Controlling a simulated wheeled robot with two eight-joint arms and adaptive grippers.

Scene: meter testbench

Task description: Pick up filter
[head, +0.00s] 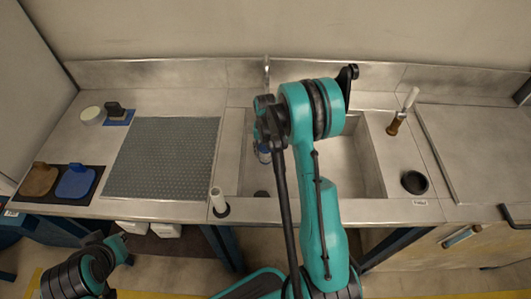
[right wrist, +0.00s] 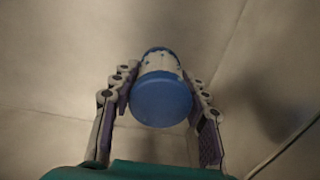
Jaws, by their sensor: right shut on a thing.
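The filter, a white cylinder with a broad blue end cap (right wrist: 162,98), sits between the two fingers of my right gripper (right wrist: 158,77) in the right wrist view. The fingers press on its sides. In the head view the right arm reaches over the sink (head: 352,160), and the blue and white filter (head: 263,153) shows as a small patch below the wrist at the sink's left part. The arm hides much of it. My left gripper (head: 121,243) is low at the left, in front of the counter, and its fingers are too small to read.
A grey perforated mat (head: 163,157) lies left of the sink. A white cylinder in a black base (head: 218,198) stands at the sink's front left. A brown and white tool (head: 400,115) and a black round cup (head: 414,182) are at the right. Blue and brown pieces lie far left.

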